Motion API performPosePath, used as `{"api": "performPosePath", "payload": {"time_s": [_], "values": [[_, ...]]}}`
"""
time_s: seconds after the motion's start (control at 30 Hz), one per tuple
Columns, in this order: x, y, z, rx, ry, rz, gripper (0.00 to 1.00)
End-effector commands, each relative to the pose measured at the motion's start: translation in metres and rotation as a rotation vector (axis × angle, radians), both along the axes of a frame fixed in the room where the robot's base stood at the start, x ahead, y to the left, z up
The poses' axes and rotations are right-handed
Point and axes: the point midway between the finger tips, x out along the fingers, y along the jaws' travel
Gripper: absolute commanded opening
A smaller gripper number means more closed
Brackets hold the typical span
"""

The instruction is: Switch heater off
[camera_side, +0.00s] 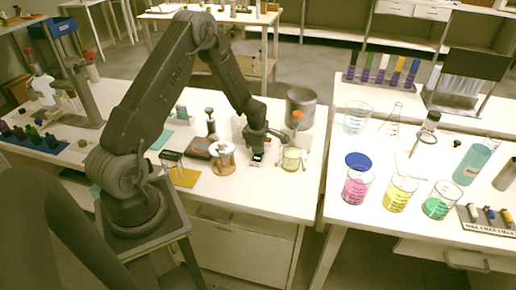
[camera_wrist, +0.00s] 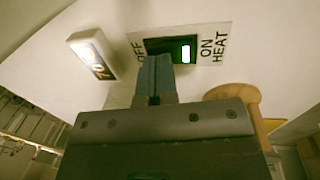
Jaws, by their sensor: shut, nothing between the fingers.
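The heater switch (camera_wrist: 186,52) is on a pale plate lettered OFF on the left and ON HEAT on the right in the wrist view. Its white block sits at the ON end of a green-edged dark slot. My gripper (camera_wrist: 154,62) is shut and empty, with its fingertips over the OFF end of the slot, hiding part of it. I cannot tell whether they touch it. In the side view my gripper (camera_side: 257,148) points down just above the small dark switch (camera_side: 256,159). A small display (camera_wrist: 94,55) reading about 70 is left of the plate.
A glass beaker (camera_side: 292,159) with yellowish contents stands just right of my gripper, and a metal pot (camera_side: 300,106) stands behind. A wooden-flanged spool (camera_side: 222,158) is to the left. A tan round object (camera_wrist: 240,98) shows beside my gripper in the wrist view.

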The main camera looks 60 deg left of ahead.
Motion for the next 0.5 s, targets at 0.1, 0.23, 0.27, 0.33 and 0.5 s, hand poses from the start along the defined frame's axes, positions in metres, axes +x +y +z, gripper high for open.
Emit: {"api": "performPosePath", "payload": {"time_s": [0.1,0.23,0.27,0.33,0.5], "values": [[0.0005,0.0005,-0.0026,0.001,-0.001,0.001,0.00],[0.0005,0.0005,-0.0025,0.001,-0.001,0.000,0.00],[0.0005,0.0005,-0.0025,0.001,-0.001,0.000,0.00],[0.0005,0.0003,-0.0024,0.000,0.000,0.000,0.00],[0.0015,0.0025,-0.0077,-0.033,0.038,0.003,0.00]]}}
